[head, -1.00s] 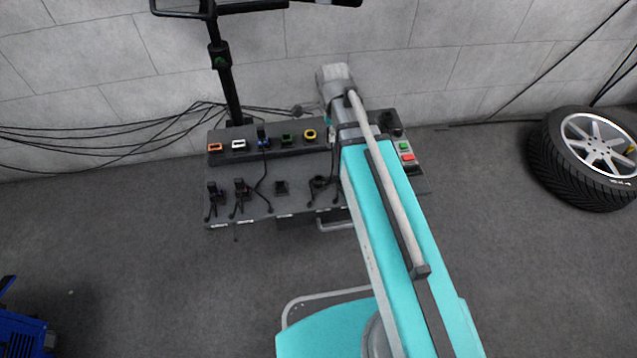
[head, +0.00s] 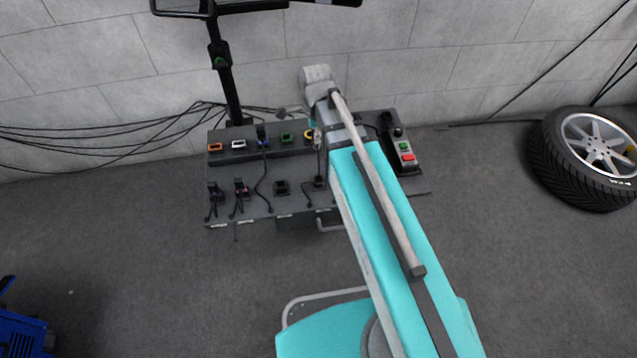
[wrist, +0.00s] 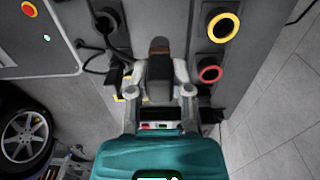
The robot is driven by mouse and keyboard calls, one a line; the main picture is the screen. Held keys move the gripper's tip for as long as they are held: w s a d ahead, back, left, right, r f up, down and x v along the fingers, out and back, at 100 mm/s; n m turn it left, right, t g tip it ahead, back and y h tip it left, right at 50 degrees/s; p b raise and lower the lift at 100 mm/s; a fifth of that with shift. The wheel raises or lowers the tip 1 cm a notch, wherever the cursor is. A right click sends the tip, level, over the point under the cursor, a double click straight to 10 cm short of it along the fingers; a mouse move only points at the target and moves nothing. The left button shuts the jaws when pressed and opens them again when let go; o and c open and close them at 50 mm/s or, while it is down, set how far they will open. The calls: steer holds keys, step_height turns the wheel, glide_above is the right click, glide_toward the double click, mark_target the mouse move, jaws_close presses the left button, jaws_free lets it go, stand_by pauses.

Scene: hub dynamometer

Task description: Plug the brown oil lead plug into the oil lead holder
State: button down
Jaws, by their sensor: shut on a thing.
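My gripper (wrist: 160,78) is shut on a dark plug (wrist: 160,68) with a brown end (wrist: 159,45), in the middle of the wrist view. The plug appears held above the panel; I cannot tell whether it touches anything. In the head view my gripper shows small, at the right part of the bench and partly hidden by the arm. A yellow-ringed socket (wrist: 222,25) and a red-ringed socket (wrist: 210,73) lie to the right of the plug in the wrist view. I cannot tell which fitting is the oil lead holder.
The dark bench (head: 232,185) bears orange (head: 215,147), white (head: 239,145), blue and green (head: 287,139) sockets, with black plugs and cables in front. A button box (head: 405,152) is at its right end. A black holder (wrist: 105,20) with a cable is left of my gripper.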

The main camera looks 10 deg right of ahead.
steer(key=shift+a, duration=0.35)
steer(key=shift+s, duration=0.1)
steer(key=s, duration=0.7)
steer(key=shift+s, duration=0.3)
stand_by(1.2)
steer(key=shift+f, duration=0.15)
steer(key=shift+f+b, duration=1.75)
steer(key=shift+b, duration=0.2)
steer(key=shift+f+b, duration=1.5)
steer(key=shift+c, duration=2.3)
jaws_free()
